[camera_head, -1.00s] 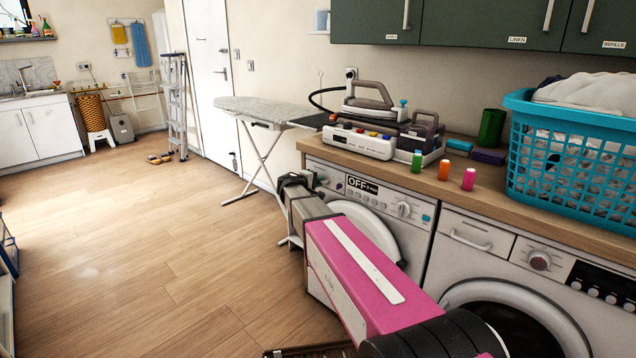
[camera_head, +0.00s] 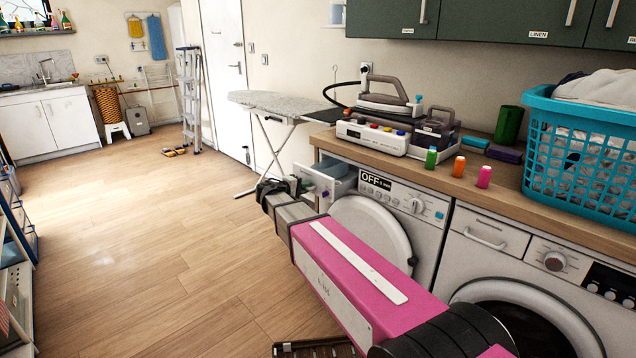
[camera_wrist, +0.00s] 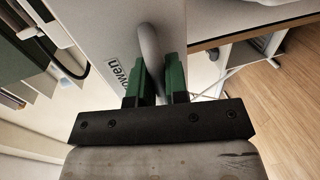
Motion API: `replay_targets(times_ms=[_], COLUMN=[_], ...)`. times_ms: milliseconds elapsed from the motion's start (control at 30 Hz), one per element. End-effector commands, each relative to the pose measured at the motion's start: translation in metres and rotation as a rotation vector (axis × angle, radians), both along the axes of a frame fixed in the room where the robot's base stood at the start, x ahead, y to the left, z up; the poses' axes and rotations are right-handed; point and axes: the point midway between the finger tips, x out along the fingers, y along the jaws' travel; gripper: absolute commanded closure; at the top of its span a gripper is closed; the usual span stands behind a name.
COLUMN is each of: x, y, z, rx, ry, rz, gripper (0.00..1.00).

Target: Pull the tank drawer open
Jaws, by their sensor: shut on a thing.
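The tank drawer (camera_head: 343,183) is at the top left of the left white machine, slid partly out, and its inside shows from above. Its white front also fills the upper middle of the wrist view (camera_wrist: 112,32), with a partly hidden label. A curved grey handle (camera_wrist: 150,50) stands out from that front. My gripper (camera_wrist: 158,84) has its green fingers on either side of the handle and is shut on it. In the head view my gripper (camera_head: 290,187) is at the drawer's front, small and partly hidden by my arm.
The white machine (camera_head: 428,243) has its round door (camera_head: 370,232) below and right of the drawer. Above is a wooden counter (camera_head: 400,158) with an iron station (camera_head: 385,120), small bottles and a turquoise basket (camera_head: 580,150). An ironing board (camera_head: 280,103) stands behind. The floor at left is clear.

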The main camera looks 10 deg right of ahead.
Motion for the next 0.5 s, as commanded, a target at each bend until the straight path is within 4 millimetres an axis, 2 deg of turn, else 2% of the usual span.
replay_targets(times_ms=[33,200,500], x=[-0.01,-0.035,-0.066], y=[0.013,0.048,0.091], z=[0.0,0.0,0.0], rx=[0.001,0.001,0.0], ry=[0.0,0.001,0.0], rz=[0.004,0.004,0.002], gripper=[1.0,1.0,1.0])
